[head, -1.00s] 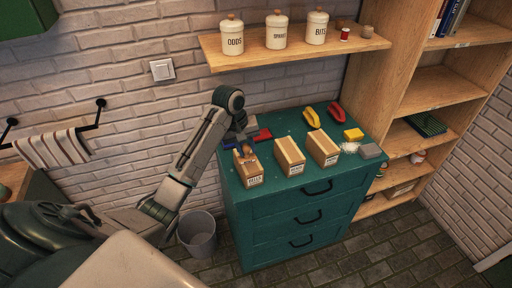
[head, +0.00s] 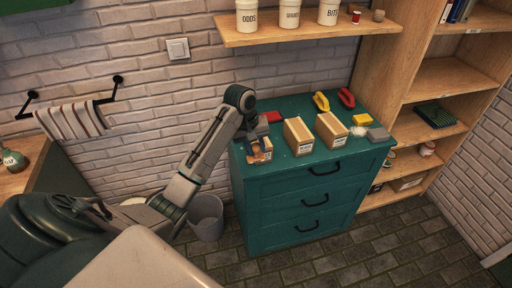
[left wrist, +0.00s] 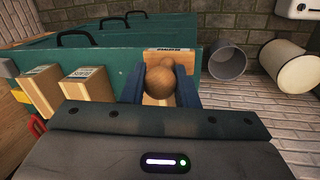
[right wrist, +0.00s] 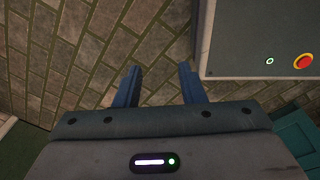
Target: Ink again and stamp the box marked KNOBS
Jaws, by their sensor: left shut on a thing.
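My left gripper (left wrist: 160,90) is shut on a wooden stamp with a round knob (left wrist: 168,82). In the head view the left gripper (head: 256,146) is over the leftmost box on the green cabinet. That light wooden box (left wrist: 158,57) shows behind the stamp in the left wrist view, with a label at its edge. I cannot tell whether the stamp touches it. The middle box (head: 298,136) and right box (head: 331,128) stand beside it with small labels I cannot read. My right gripper (right wrist: 160,88) is open and empty above the brick floor.
The green cabinet (head: 300,190) also carries a red item (head: 272,116), yellow and red handled items (head: 321,102), a yellow block (head: 361,119) and a grey block (head: 377,135). A shelf (head: 290,35) with canisters hangs above. A grey bin (head: 206,217) stands on the floor.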

